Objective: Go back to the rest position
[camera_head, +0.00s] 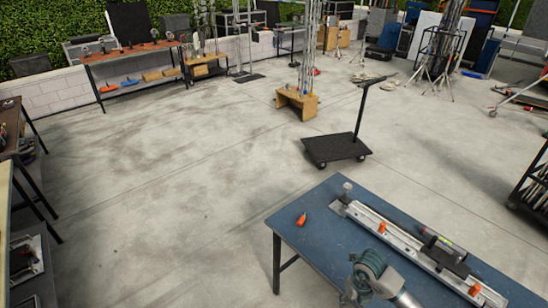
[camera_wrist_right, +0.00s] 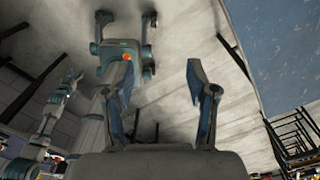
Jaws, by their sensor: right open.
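My right arm's end (camera_head: 372,275) shows at the bottom of the head view, over the near part of the blue table (camera_head: 318,240). In the right wrist view, my right gripper (camera_wrist_right: 160,75) has its two fingers spread wide apart, with nothing between them. The blue table's surface (camera_wrist_right: 285,45) is off to the right in that view, apart from the fingers.
On the blue table lie a long metal rail (camera_head: 405,240) with orange clamps, a cylindrical level (camera_head: 445,245) and a small orange item (camera_head: 301,220). A black cart (camera_head: 337,148) stands beyond it. Workbenches line the left and back.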

